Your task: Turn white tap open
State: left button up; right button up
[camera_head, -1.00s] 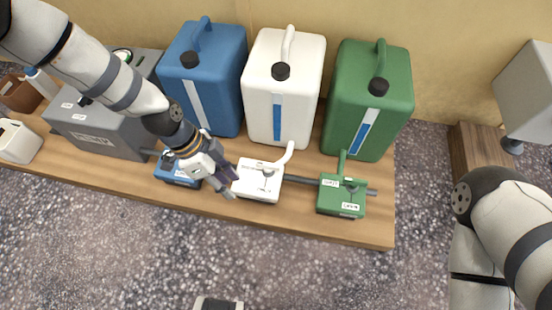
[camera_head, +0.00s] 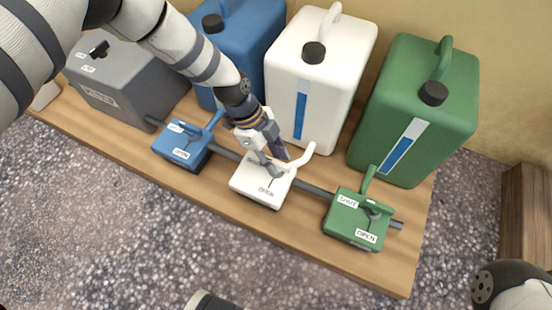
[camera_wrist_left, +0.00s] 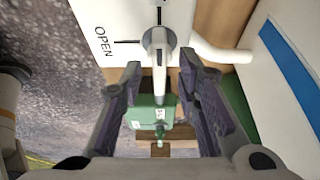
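The white tap (camera_head: 258,190) is a white block with an OPEN label on its front, set on the pipe between the blue and green taps. My left gripper (camera_head: 276,161) is over its top and hides part of it. In the left wrist view the white tap (camera_wrist_left: 118,18) shows a round hub and a narrow pale lever (camera_wrist_left: 159,65). The lever points down the picture, away from the mark beside OPEN. My left gripper (camera_wrist_left: 163,100) is open, with a finger on each side of the lever; contact is not visible.
The blue tap (camera_head: 183,147) and the green tap (camera_head: 357,220) stand on either side. White (camera_head: 320,80), green (camera_head: 415,110) and blue (camera_head: 245,45) canisters stand close behind. A grey box (camera_head: 130,90) is at left. The wooden board's front strip (camera_head: 300,235) is clear.

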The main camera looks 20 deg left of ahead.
pick_arm(q)
grip_shut()
